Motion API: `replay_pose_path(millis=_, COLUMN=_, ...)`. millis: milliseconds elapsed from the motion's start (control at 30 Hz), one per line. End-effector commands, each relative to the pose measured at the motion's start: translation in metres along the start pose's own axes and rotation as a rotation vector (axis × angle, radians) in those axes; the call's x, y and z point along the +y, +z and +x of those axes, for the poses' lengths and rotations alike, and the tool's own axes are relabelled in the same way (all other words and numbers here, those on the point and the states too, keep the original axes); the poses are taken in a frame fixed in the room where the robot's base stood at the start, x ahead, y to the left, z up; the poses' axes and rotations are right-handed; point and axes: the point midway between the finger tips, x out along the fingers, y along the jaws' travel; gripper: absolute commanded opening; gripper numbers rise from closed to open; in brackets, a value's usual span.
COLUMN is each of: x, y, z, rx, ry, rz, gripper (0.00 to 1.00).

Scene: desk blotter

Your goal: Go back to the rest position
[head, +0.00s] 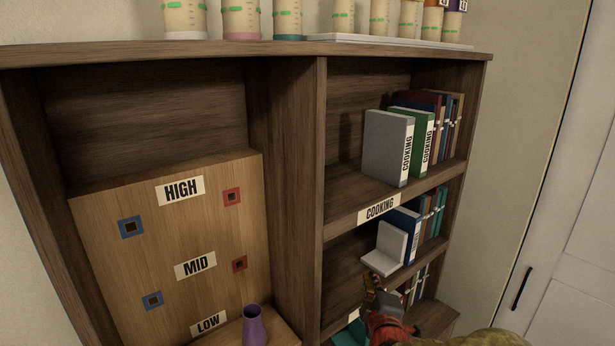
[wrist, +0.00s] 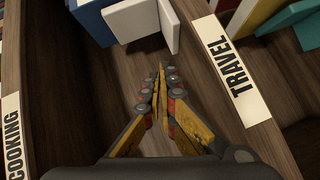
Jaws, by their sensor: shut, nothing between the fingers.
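My gripper (head: 372,285) is low at the front of the right-hand bookcase, below the white bookend in the head view. In the wrist view my gripper (wrist: 160,68) has its yellow fingers together, with nothing between them. The fingers point at a shelf board, and the white bookend (wrist: 133,20) stands just beyond the fingertips. The bookend (head: 390,247) also shows in the head view, beside the blue book (head: 409,228) on the middle shelf. I cannot tell whether the fingertips touch the bookend.
A "TRAVEL" label (wrist: 235,68) and a "COOKING" label (wrist: 12,140) mark shelf edges on either side of my gripper. Jars (head: 240,18) line the top.

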Motion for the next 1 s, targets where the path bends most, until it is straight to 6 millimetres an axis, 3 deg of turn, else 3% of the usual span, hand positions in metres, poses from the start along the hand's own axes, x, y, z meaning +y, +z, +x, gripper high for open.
replay_pose_path(millis=33, x=0.008, y=-0.005, z=-0.011, rx=0.005, ry=-0.044, rz=0.078, gripper=0.0)
replay_pose_path(millis=267, x=0.008, y=-0.013, z=-0.075, rx=-0.056, ry=-0.3, rz=0.433, gripper=0.0)
replay_pose_path(millis=500, x=-0.002, y=-0.002, z=-0.174, rx=-0.257, ry=-0.518, rz=0.763, gripper=0.0)
replay_pose_path(millis=700, x=-0.015, y=0.018, z=-0.264, rx=-0.501, ry=-0.621, rz=0.99, gripper=0.0)
replay_pose_path(millis=800, x=-0.02, y=0.028, z=-0.299, rx=-0.605, ry=-0.639, rz=1.067, gripper=0.0)
replay_pose_path(millis=1000, x=-0.026, y=0.038, z=-0.333, rx=-0.715, ry=-0.648, rz=1.136, gripper=0.0)
